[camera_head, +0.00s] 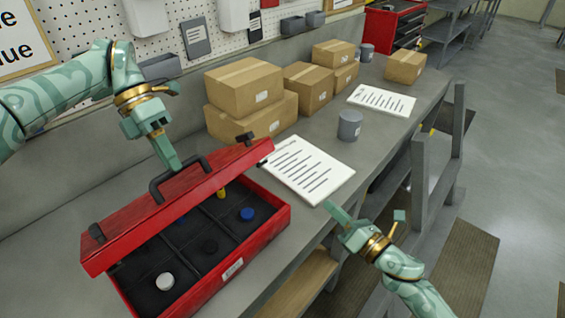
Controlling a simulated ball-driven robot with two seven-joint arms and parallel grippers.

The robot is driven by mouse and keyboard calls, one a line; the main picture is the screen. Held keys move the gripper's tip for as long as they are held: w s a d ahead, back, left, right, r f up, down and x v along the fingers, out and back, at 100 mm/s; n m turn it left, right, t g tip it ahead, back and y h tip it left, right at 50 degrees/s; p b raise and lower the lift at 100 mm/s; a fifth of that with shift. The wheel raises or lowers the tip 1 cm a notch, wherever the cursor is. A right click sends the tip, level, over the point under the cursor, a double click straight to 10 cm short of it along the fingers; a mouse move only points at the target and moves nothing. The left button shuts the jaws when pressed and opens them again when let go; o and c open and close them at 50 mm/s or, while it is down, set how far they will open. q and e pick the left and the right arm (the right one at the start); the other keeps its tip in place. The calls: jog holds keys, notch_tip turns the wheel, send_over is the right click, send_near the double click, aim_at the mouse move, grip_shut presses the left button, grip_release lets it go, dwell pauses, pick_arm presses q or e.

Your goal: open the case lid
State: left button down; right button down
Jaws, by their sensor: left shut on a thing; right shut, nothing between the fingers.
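A red case (256,234) with a black divided inside stands on the grey bench. Its red lid (126,222) is partly raised, tilted up over the back of the case, with a black handle (158,189) on it. My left gripper (172,165) is shut on the lid handle, near its right part. Its fingertips are partly hidden at the handle. Inside the case lie a white round piece (165,281), a blue one (247,214), a black one (210,246) and a yellow one (222,193).
Paper sheets (309,169) lie right of the case, with a grey cup (350,125) beyond. Several cardboard boxes (244,87) stand along the back. A pegboard wall (170,38) rises behind. The bench left of the case is clear.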

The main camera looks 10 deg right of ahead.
pick_arm(q)
jog(key=shift+w+a+f, duration=0.1)
jog(key=shift+a+f, duration=0.15)
pick_arm(e)
jog(key=s+a+r+n+y, duration=0.2)
jog(key=a+r+n+y, duration=0.15)
jog(key=n, duration=0.65)
send_near(268, 147)
jog(key=w+a+f, duration=0.1)
jog(key=w+a, duration=0.2)
jog(key=w, duration=0.1)
jog(key=shift+w+r+g, duration=0.15)
jog(key=shift+r+g, duration=0.25)
jog(key=shift+r, duration=0.05)
jog(key=shift+w+a+r, duration=0.2)
jog(key=shift+w+r, duration=0.05)
jog(key=shift+r, duration=0.3)
pick_arm(q)
jog(key=shift+d, duration=0.1)
pick_arm(e)
jog(key=shift+w+r, duration=0.15)
jog(key=shift+r, duration=0.2)
